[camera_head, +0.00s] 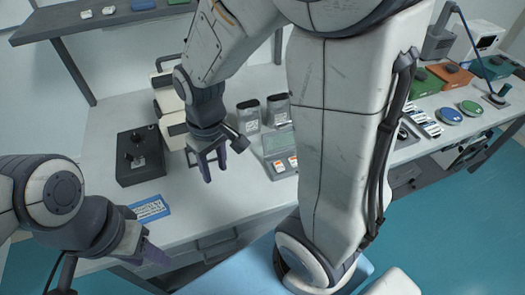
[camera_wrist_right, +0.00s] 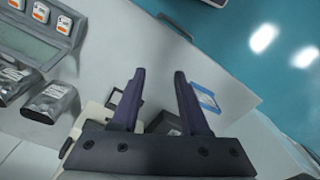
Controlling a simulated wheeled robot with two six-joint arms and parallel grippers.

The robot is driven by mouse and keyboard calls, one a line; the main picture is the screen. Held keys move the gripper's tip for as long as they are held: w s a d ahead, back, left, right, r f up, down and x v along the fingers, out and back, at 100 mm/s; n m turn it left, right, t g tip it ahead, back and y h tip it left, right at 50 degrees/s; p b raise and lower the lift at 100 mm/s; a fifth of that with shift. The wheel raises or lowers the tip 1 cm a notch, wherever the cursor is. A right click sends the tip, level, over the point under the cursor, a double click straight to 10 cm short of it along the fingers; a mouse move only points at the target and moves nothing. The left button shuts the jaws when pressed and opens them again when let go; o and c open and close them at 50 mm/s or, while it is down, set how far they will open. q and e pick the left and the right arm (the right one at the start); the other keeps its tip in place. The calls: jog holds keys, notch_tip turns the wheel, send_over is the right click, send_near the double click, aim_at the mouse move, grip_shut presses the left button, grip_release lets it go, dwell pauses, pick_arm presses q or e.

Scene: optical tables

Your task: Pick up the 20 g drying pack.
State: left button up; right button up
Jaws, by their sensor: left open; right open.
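Two silver-grey pouches with dark ends, (camera_head: 248,117) and (camera_head: 277,110), stand side by side on the bench in the head view. They also show at the left of the right wrist view (camera_wrist_right: 50,102). Their print is too small to read, so I cannot tell which thing is the 20 g drying pack. My right gripper (camera_head: 214,172) is open and empty above the bench, left of and nearer than the pouches; its fingers also show in the right wrist view (camera_wrist_right: 159,72). My left gripper (camera_head: 152,256) is open at the bench's front left edge, apart from the pouches.
A black box (camera_head: 140,172) with knobs and a blue-edged card (camera_head: 148,208) lie left. My right arm hides the bench's middle. Coloured boxes and round pads (camera_head: 447,115) are further right.

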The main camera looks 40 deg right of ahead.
jog(key=w+d+f+m, duration=0.3)
jog(key=w+d, duration=0.1)
jog(key=d, duration=0.7)
jog(key=m+p, duration=0.1)
jog(key=m, duration=0.1)
send_over(280, 166)
notch_tip(280, 166, down, 6)
notch_tip(280, 166, down, 3)
jog(key=shift+w+a+f+p, duration=0.1)
jog(key=shift+a+f+p, duration=0.05)
jog(key=shift+p, duration=0.2)
jog(key=f+p, duration=0.1)
jog(key=f, duration=0.4)
jog(key=shift+s+p, duration=0.2)
jog(key=shift+p, duration=0.2)
jog(key=shift+f, duration=0.45)
grip_shut()
